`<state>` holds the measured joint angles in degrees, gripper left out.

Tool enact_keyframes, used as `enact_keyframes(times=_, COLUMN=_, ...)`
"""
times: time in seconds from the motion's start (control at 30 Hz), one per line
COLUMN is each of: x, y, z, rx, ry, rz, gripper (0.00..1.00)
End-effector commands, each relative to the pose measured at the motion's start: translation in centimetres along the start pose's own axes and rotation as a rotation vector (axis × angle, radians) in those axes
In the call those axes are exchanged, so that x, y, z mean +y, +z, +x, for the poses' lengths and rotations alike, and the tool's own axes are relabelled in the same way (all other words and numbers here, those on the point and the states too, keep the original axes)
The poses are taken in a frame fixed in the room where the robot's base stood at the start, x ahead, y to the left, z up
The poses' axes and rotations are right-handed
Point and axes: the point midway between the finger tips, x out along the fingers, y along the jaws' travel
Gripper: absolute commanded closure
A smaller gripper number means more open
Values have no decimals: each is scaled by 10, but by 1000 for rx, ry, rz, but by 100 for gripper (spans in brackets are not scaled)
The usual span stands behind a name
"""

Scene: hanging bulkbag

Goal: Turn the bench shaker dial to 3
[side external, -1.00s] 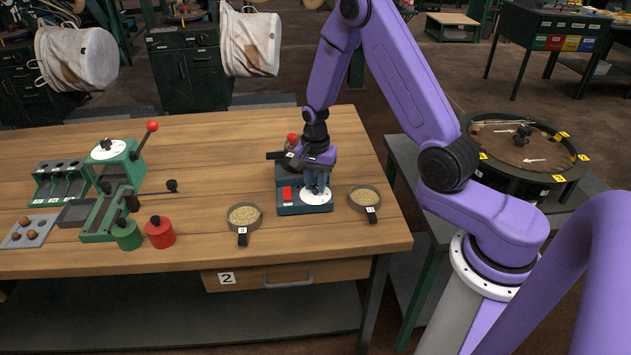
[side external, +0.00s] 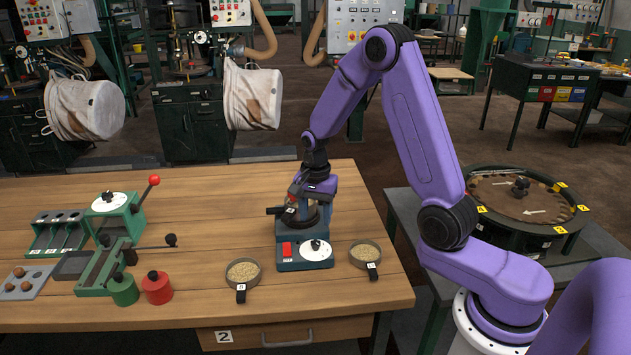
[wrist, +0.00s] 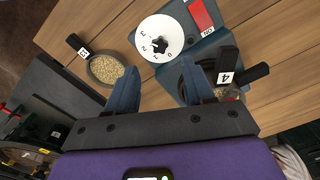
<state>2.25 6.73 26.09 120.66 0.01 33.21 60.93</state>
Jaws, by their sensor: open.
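The bench shaker (side external: 305,265) is a blue-grey box on the wooden bench, with a red switch (side external: 287,249) on its front. Its dial (side external: 316,249) is a white disc with a black knob. In the wrist view the dial (wrist: 160,38) has numbers around its rim, and the black knob (wrist: 160,45) is in the middle; I cannot tell which number it points to. My gripper (side external: 318,210) is open and empty above the shaker, apart from the dial. In the wrist view its two fingers (wrist: 160,85) are spread, with the dial beyond them.
A dark sieve with a tag 4 (wrist: 225,78) sits on the shaker behind the dial. Dishes of grain stand left (side external: 243,272) and right (side external: 364,255) of the shaker. A green lever press (side external: 112,215) and red and green weights stand farther left. Bare bench lies between.

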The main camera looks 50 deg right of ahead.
Motion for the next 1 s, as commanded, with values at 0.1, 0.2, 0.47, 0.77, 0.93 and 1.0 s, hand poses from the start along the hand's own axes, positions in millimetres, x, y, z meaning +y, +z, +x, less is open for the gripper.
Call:
enact_keyframes(times=0.1, x=-1, y=0, z=-27, rx=3, ry=-6, rz=0, gripper=47)
enact_keyframes(times=0.2, x=-1, y=0, z=-47, rx=3, ry=-6, rz=0, gripper=47)
enact_keyframes(times=0.47, x=-1, y=0, z=-87, rx=2, ry=-3, rz=0, gripper=47)
enact_keyframes(times=0.77, x=0, y=0, z=-98, rx=0, ry=1, rz=0, gripper=47)
enact_keyframes(times=0.93, x=0, y=0, z=-98, rx=0, ry=1, rz=0, gripper=47)
enact_keyframes(times=1.0, x=0, y=1, z=-98, rx=0, ry=1, rz=-4, gripper=47)
